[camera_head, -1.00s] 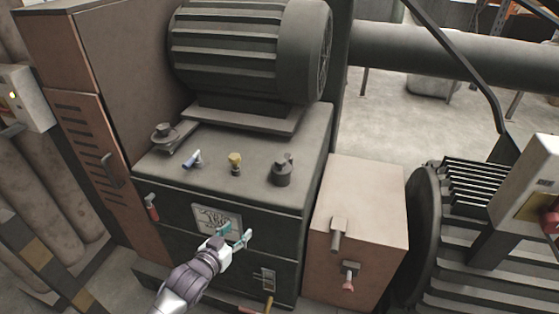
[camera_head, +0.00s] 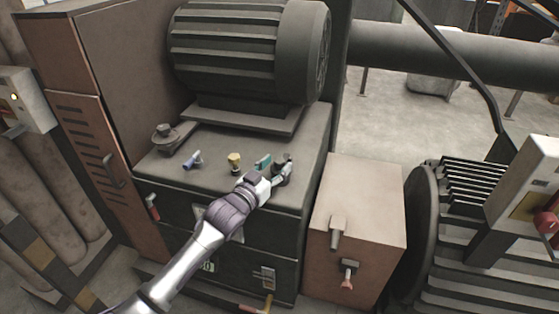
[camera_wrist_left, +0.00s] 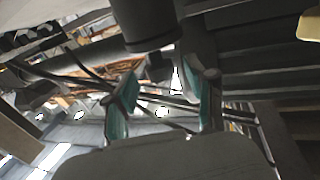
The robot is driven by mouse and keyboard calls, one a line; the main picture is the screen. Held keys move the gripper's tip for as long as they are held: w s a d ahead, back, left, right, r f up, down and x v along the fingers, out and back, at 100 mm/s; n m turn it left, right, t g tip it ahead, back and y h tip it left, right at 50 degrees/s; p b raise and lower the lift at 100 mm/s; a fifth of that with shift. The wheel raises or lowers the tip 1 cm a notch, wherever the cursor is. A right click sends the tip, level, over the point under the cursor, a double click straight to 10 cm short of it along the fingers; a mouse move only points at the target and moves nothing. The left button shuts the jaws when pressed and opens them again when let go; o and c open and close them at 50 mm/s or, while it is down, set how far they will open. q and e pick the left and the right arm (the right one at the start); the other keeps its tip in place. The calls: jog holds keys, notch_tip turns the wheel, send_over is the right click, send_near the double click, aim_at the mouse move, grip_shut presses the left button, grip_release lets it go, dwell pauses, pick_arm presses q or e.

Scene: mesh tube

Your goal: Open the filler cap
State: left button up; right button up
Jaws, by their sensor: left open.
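A dark cylindrical fitting, which looks like the filler cap (camera_head: 284,177), stands upright at the right front of the dark cabinet's top (camera_head: 217,148). My left gripper (camera_head: 275,166) is open beside it, its teal-padded fingers partly covering it. In the left wrist view a dark cylinder (camera_wrist_left: 148,22), apparently the same fitting, lies just beyond the fingertips of the left gripper (camera_wrist_left: 162,82). I cannot tell whether the fingers touch it. My right gripper is not in view.
A large ribbed motor (camera_head: 245,50) sits behind. A beige box (camera_head: 360,205) stands to the right, with open floor (camera_head: 385,115) beyond.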

pick_arm(q)
jog(key=shift+x, duration=1.1)
grip_shut()
